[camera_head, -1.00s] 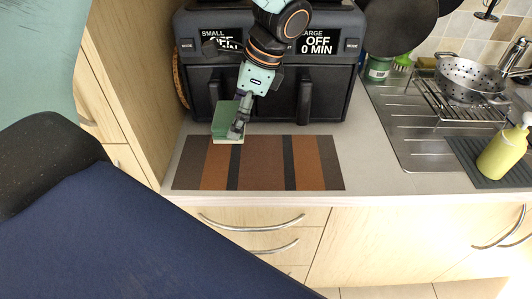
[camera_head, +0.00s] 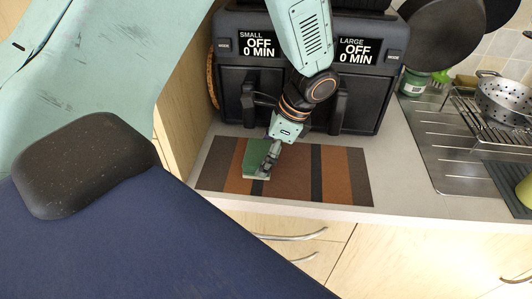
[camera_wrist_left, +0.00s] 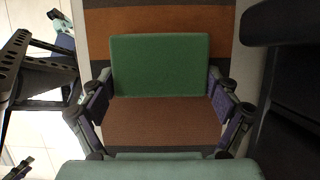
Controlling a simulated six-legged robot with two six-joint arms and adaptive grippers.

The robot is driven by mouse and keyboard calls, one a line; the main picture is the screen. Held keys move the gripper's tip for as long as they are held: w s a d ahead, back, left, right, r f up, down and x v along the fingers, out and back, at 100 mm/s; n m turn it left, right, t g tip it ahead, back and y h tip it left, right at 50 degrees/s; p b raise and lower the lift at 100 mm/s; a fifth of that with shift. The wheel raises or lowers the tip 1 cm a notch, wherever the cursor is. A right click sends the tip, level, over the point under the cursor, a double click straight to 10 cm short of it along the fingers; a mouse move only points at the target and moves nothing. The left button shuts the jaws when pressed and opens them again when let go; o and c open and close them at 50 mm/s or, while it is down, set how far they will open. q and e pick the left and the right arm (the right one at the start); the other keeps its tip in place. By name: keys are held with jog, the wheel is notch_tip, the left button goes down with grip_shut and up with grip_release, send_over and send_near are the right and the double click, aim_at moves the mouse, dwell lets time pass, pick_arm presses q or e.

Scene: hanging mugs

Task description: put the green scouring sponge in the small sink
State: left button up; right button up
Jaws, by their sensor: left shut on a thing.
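The green scouring sponge (camera_head: 257,157) has a green top and a pale lower layer. It is over the left part of the striped mat (camera_head: 340,165) in the head view. My left gripper (camera_head: 266,168) is shut on it. In the left wrist view the sponge (camera_wrist_left: 160,64) lies between the two fingers of my left gripper (camera_wrist_left: 160,92), with the striped mat below. The height of the sponge over the mat is hard to tell. The small sink is not clearly visible; a steel drainer (camera_head: 430,140) shows at the right.
A black double air fryer (camera_head: 305,80) stands behind the mat. On the drainer side are a wire rack, a colander (camera_head: 502,100), a green-labelled jar (camera_head: 413,83) and a partly cut-off yellow-green bottle (camera_head: 525,190). Dark pans hang above. The counter between mat and drainer is bare.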

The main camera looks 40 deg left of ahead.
pick_arm(q)
jog(key=shift+d, duration=0.3)
jog(key=o, duration=0.7)
jog(key=shift+f, duration=0.1)
jog(key=shift+o, duration=0.8)
jog(key=shift+a, duration=0.25)
jog(key=shift+d, duration=0.1)
